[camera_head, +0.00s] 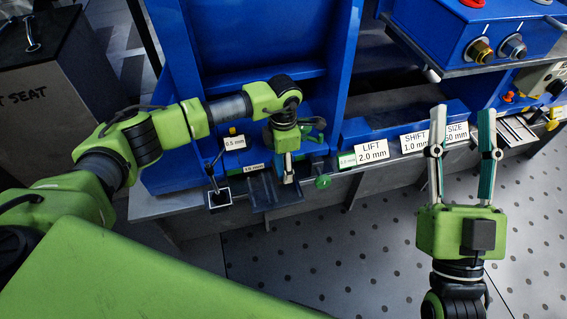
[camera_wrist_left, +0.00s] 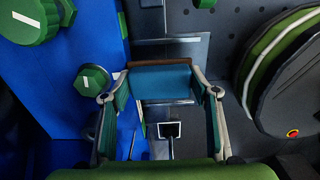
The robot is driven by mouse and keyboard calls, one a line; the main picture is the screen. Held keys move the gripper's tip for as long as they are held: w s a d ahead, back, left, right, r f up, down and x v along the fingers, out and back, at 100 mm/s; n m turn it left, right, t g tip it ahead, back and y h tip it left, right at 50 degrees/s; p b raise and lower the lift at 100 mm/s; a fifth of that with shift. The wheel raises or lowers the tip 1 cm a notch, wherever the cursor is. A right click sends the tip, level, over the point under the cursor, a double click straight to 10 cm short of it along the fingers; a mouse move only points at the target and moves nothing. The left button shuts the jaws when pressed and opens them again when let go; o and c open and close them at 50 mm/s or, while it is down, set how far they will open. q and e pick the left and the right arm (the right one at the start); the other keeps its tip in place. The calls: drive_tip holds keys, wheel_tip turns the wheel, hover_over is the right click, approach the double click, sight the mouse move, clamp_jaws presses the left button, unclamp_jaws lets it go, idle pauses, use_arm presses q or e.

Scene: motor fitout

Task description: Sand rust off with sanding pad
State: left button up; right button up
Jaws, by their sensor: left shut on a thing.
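My left gripper (camera_head: 287,168) points down over the grey metal ledge at the foot of the blue machine. In the left wrist view its fingers (camera_wrist_left: 160,90) are shut on a blue-teal block with a brown edge (camera_wrist_left: 162,79), which looks like the sanding pad. In the head view the arm and fingers mostly hide this block. A dark metal plate (camera_head: 262,190) lies beside and below the gripper; I cannot tell whether the pad touches it. No rust can be made out clearly. My right gripper (camera_head: 462,112) is open and empty, fingers pointing up the picture.
The blue machine (camera_head: 250,40) stands behind the ledge. A small dark square holder (camera_head: 220,198) and a green knob (camera_head: 322,182) are near the left gripper. The dotted floor (camera_head: 340,250) is clear.

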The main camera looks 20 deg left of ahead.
use_arm(q)
drive_tip(key=shift+s+d+r+p, duration=0.1)
drive_tip(key=shift+d+r+p, duration=0.05)
drive_tip(key=shift+r+p, duration=0.65)
drive_tip(key=shift+r, duration=0.25)
use_arm(e)
drive_tip(key=w+f+g+h, duration=0.1)
drive_tip(key=w+f+g, duration=0.2)
drive_tip(key=f, duration=0.4)
drive_tip(key=shift+f+g, duration=0.3)
drive_tip(key=shift+g, duration=0.3)
drive_tip(key=shift+w+d+h, duration=0.1)
drive_tip(key=shift+h, duration=0.2)
